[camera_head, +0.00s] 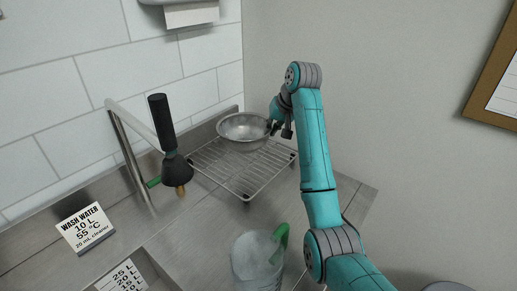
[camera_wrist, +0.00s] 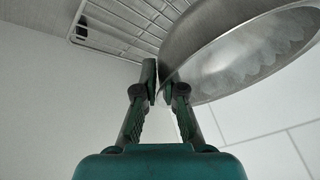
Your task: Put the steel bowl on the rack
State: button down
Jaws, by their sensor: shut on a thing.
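The steel bowl (camera_head: 242,128) is at the back of the wire rack (camera_head: 246,178) in the head view, over its far part. In the wrist view the bowl (camera_wrist: 238,45) fills the upper right, with the rack's wires (camera_wrist: 135,22) beside it. My gripper (camera_head: 272,125) reaches the bowl's right rim from the right. In the wrist view my gripper (camera_wrist: 159,88) has its fingers close together at the bowl's rim, shut on it. The bowl looks about upright in the head view. I cannot tell whether its underside touches the rack.
A faucet with a black sprayer (camera_head: 168,140) stands left of the rack. A clear jug with a green handle (camera_head: 257,262) stands in front of it. A wash water card (camera_head: 85,227) is at the left. The tiled wall is close behind the bowl.

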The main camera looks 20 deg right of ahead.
notch_tip(320, 180, down, 8)
jog(key=shift+r, duration=0.15)
dwell(0.4)
jog(key=c, duration=1.3)
grip_release()
